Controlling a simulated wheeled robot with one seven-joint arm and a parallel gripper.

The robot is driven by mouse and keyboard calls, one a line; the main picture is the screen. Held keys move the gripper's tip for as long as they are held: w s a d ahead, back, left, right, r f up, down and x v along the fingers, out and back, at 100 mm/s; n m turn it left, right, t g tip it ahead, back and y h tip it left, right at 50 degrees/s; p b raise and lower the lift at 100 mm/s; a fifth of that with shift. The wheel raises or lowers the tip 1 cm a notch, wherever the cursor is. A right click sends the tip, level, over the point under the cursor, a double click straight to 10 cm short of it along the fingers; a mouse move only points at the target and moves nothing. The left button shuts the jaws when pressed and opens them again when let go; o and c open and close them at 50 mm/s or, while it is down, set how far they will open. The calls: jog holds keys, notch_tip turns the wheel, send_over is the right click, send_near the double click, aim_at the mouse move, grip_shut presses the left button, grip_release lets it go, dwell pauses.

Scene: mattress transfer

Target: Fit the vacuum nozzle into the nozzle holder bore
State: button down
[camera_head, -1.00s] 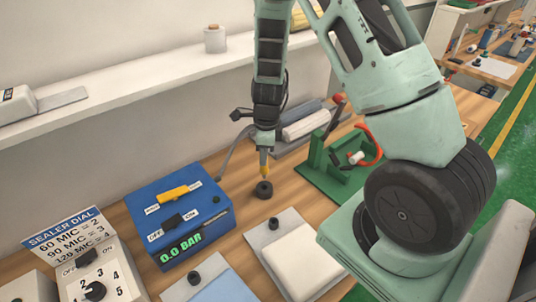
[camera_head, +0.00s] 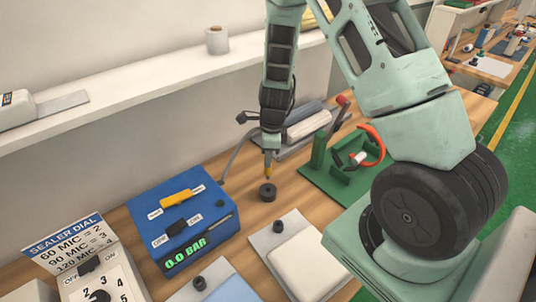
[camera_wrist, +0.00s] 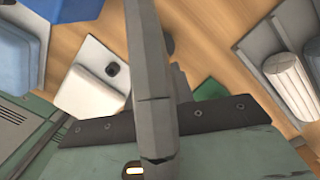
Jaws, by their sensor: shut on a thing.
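My gripper (camera_head: 269,152) points down above the bench and is shut on the vacuum nozzle (camera_head: 268,172), a small yellow piece. The nozzle holder (camera_head: 268,192) is a short black cylinder standing on the wood just below the nozzle. The nozzle looks upright and roughly over the holder, with a small gap between them. The bore is too small to see clearly. In the wrist view my own grey gripper parts fill the middle and hide the nozzle; part of the dark holder (camera_wrist: 168,45) shows beside them.
A blue vacuum box (camera_head: 183,220) reading 0.0 BAR stands left of the holder. A green fixture (camera_head: 322,175) with a red-orange clamp is at the right. A white padded board (camera_head: 300,262) lies in front, and a grey tray with a roll (camera_head: 308,124) lies behind.

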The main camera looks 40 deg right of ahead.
aim_at(268, 174)
jog(key=shift+f+b, duration=1.7)
jog(key=shift+f, duration=0.85)
jog(key=shift+f+b, duration=1)
jog(key=shift+f, duration=0.55)
jog(key=c, duration=1.1)
grip_release()
jog(key=r, duration=0.5)
jog(key=d+r, duration=0.1)
jog(key=r, duration=0.5)
jog(key=s+r, duration=0.1)
jog(key=r, duration=0.5)
jog(key=shift+d+r, duration=0.15)
jog(key=shift+r, duration=0.05)
